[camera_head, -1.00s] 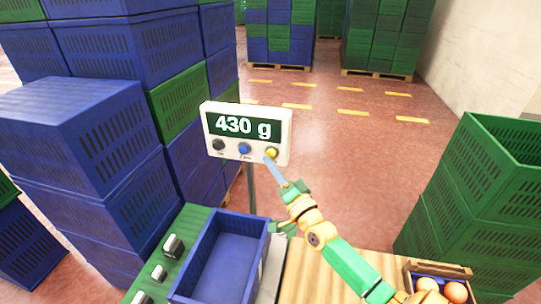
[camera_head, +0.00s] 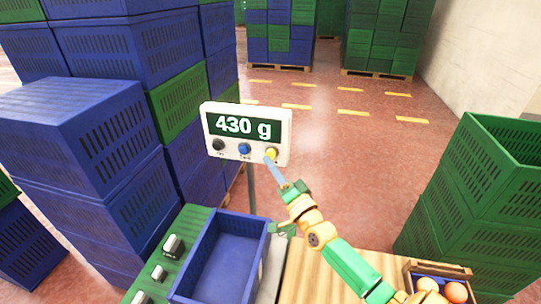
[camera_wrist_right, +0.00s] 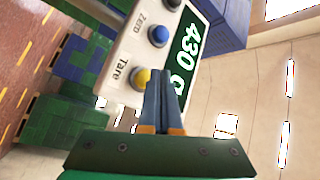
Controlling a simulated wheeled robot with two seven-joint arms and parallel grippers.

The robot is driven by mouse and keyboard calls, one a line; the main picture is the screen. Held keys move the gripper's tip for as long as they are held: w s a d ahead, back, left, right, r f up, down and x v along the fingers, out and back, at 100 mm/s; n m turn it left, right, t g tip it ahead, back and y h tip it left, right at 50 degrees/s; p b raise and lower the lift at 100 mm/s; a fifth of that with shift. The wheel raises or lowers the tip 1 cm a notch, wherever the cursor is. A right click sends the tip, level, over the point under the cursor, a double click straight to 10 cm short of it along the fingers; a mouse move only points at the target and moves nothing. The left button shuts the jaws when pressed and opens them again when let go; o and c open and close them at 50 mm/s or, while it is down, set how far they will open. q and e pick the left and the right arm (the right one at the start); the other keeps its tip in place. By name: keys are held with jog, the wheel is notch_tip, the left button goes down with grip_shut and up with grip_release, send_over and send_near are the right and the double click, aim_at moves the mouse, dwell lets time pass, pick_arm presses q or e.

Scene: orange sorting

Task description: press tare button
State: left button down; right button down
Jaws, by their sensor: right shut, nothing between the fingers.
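The scale display (camera_head: 246,130) is a white panel on a post and reads 430 g. Under its screen are a dark button (camera_head: 219,145), a blue button (camera_head: 244,149) and a yellow button (camera_head: 271,154). In the right wrist view the yellow button (camera_wrist_right: 141,78) is labelled Tare and the blue button (camera_wrist_right: 159,36) Zero. My right gripper (camera_head: 268,160) is shut and empty, its tips at the yellow button's lower edge. In the right wrist view the right gripper (camera_wrist_right: 164,75) is beside that button; I cannot tell whether it touches. My left gripper is not in view.
An empty blue crate (camera_head: 187,292) sits below the display, beside a green panel with knobs (camera_head: 172,246). A wooden box (camera_head: 440,270) of oranges is at the lower right. Blue crates (camera_head: 75,135) are stacked left, green crates (camera_head: 480,190) right.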

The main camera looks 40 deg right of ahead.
dwell(0.5)
jog(key=shift+w+d, duration=0.3)
jog(key=shift+w+d+b, duration=0.35)
jog(key=shift+d+b, duration=0.05)
jog(key=shift+b, duration=0.35)
dwell(0.5)
jog(key=shift+s+a+p, duration=0.65)
jog(key=shift+a+p, duration=0.05)
jog(key=shift+p, duration=0.15)
